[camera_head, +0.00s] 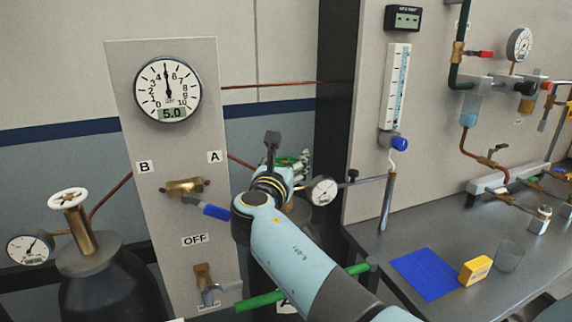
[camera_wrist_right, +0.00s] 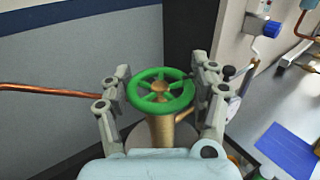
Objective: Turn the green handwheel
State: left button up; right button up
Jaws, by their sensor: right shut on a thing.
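The green handwheel (camera_wrist_right: 160,87) tops a brass valve stem (camera_wrist_right: 160,130) in the right wrist view. My right gripper (camera_wrist_right: 161,91) has one finger on each side of the wheel's rim and is shut on it. In the head view the handwheel (camera_head: 291,161) shows only in part, behind my right gripper (camera_head: 284,163) and wrist. My left gripper is in neither view.
A panel with a round gauge (camera_head: 168,89) reading 5.0 stands to the left. A cylinder with a white handwheel (camera_head: 68,198) is at far left.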

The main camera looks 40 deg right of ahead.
aim_at(286, 160)
jog(key=shift+r, duration=0.15)
jog(key=o, duration=1.2)
jog(key=shift+c, duration=0.2)
notch_tip(286, 160, up, 10)
jog(key=shift+f, duration=0.1)
